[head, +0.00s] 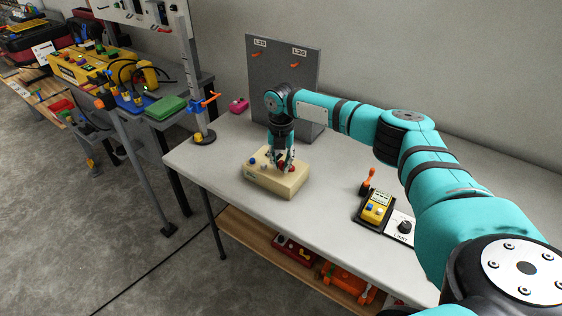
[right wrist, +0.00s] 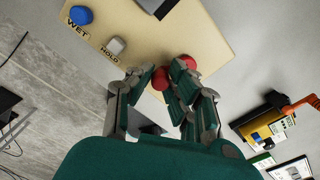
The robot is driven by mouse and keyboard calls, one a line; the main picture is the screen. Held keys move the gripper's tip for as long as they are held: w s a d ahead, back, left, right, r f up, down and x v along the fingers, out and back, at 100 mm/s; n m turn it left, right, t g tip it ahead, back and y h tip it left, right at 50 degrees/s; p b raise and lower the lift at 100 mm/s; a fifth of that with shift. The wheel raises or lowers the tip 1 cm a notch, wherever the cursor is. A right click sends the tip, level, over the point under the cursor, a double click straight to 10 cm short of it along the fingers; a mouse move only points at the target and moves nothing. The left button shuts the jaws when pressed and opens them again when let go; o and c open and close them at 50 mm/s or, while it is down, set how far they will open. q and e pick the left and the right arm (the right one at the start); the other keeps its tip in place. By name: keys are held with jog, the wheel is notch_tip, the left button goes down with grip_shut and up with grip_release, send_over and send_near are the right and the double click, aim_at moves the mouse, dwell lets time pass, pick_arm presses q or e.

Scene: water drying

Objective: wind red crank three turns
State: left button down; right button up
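A beige box (head: 262,177) stands on the grey table, with a blue button (head: 252,160) on its top. My right gripper (head: 284,165) points down over the box's right part. The right wrist view shows the red crank as a red knob (right wrist: 160,80) between my right fingertips (right wrist: 164,76) and another red round part (right wrist: 188,61) just beyond the right finger. The fingers appear closed around the nearer knob, low over the box top. The fingers hide part of the crank. Labels WET and HOLD are beside the blue button and a grey button (right wrist: 116,46). My left gripper is not in view.
A grey panel (head: 262,75) with red pegs stands behind the box. A yellow device (head: 376,207) with an orange lever (head: 368,181) and a black dial (head: 404,227) are to the right. A pink item (head: 239,105) is at the back left. The table's front left is clear.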

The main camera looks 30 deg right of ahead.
grip_shut()
jog(key=shift+w+m, duration=0.1)
jog(key=shift+m, duration=0.2)
